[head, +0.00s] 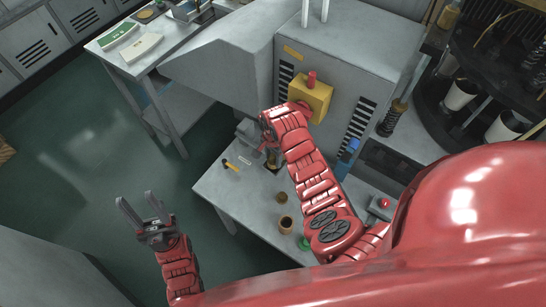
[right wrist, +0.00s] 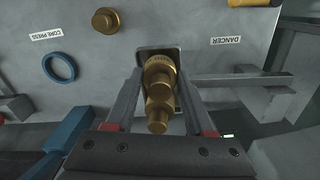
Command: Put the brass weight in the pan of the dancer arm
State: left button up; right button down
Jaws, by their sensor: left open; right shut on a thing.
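In the right wrist view my right gripper (right wrist: 158,82) is shut on the brass weight (right wrist: 158,102), a stepped, knurled piece between its two fingers. Behind the weight is a dark square recess or pan (right wrist: 143,54) with a pale rim; I cannot tell whether the weight touches it. A label reading DANCER (right wrist: 226,41) lies on the grey surface beside it. In the head view the right gripper is over the grey bench, mostly hidden by its own red arm. My left gripper (head: 140,216) is open and empty over the floor, left of the bench.
A blue ring (right wrist: 60,67) and a brass disc (right wrist: 105,20) lie near a CORE PRESS label. The grey machine with a yellow box (head: 310,97) stands behind.

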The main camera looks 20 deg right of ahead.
aim_at(273, 156)
jog(key=shift+f+b, duration=0.45)
jog(key=shift+f, duration=0.4)
dwell(0.6)
grip_release()
dwell(0.3)
jog(key=shift+r+p, duration=2.8)
jog(key=shift+r, duration=1.2)
